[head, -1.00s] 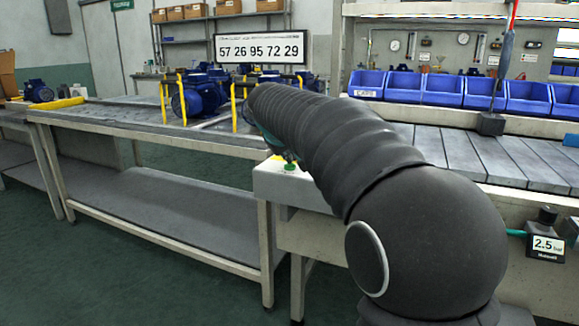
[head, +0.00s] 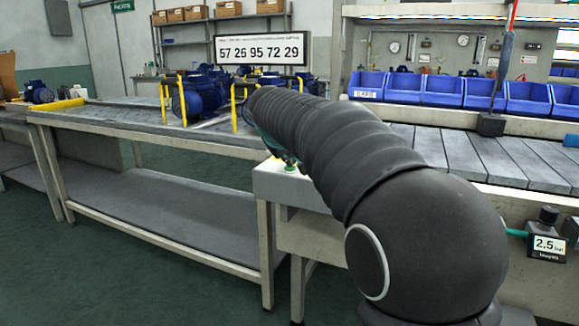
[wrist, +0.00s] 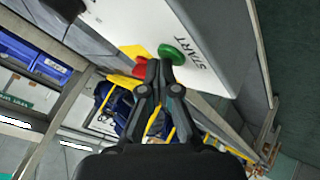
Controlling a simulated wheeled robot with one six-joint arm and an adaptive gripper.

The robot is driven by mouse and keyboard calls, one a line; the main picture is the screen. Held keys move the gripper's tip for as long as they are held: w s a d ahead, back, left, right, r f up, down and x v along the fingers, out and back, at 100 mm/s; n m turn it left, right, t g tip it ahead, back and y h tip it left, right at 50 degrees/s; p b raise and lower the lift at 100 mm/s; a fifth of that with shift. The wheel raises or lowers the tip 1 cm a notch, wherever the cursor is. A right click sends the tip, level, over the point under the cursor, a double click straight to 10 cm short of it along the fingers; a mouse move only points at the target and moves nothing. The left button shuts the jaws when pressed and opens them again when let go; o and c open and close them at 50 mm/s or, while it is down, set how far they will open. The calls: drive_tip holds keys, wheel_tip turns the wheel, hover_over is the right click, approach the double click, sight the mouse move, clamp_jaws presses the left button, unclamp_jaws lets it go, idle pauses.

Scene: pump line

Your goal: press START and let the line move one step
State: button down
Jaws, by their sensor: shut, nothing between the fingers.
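The green START button (wrist: 172,54) sits on a white panel (wrist: 215,35) beside the printed word START in the wrist view. My gripper (wrist: 160,68) is shut and empty, its tips at the button's lower left edge in that picture; I cannot tell whether they touch it. A red button (wrist: 142,70) on a yellow plate (wrist: 132,52) is beside it, partly behind the fingers. In the head view my arm hides most of the gripper, and the green button (head: 290,168) shows at its tip. Blue pumps (head: 202,98) stand on the line (head: 140,118) among yellow brackets.
Blue bins (head: 443,90) line the back of the slatted bench (head: 465,155) at right. A gauge box reads 2.5 bar (head: 546,245). The green floor at front left is clear.

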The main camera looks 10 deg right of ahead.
drive_tip(key=shift+r+p, duration=0.75)
drive_tip(key=shift+r, duration=0.1)
